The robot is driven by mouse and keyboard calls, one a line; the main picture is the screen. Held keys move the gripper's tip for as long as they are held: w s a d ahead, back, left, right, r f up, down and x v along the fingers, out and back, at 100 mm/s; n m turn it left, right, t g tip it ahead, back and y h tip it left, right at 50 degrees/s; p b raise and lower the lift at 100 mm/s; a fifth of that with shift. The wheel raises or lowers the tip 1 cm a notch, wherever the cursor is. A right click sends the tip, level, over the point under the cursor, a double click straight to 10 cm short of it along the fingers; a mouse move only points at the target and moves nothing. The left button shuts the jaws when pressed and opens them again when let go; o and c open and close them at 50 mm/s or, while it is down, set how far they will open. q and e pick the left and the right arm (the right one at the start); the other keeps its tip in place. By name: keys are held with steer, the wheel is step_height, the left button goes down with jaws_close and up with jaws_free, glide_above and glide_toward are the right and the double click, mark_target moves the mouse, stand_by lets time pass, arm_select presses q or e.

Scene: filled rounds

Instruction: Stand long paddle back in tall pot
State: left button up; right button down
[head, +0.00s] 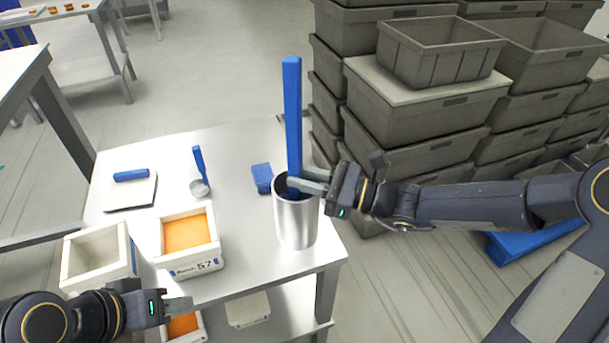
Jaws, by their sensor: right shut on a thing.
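The long blue paddle (292,110) stands nearly upright with its lower end inside the tall metal pot (296,223). The pot stands near the right edge of the white table. My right gripper (292,184) is at the pot's rim, shut on the paddle; its fingertips are partly hidden against the paddle and rim. The paddle's bottom is hidden inside the pot, so I cannot tell if it touches the base. My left gripper (180,304) is at the table's front left, away from the pot; its finger gap is not clear.
On the table (243,250) are a box with orange filling (188,234), an empty white box (95,258), a ladle with a blue handle (199,170), a blue block (262,178) and a scraper on a plate (130,190). Grey crates (425,110) are stacked behind right.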

steer(key=shift+f+b, duration=0.35)
steer(key=shift+f, duration=0.15)
stand_by(0.4)
steer(key=c, duration=1.2)
jaws_free()
steer(key=shift+o, duration=0.2)
steer(key=shift+d, duration=0.1)
steer(key=v, duration=0.7)
steer(key=shift+d, duration=0.3)
steer(key=shift+s, duration=0.15)
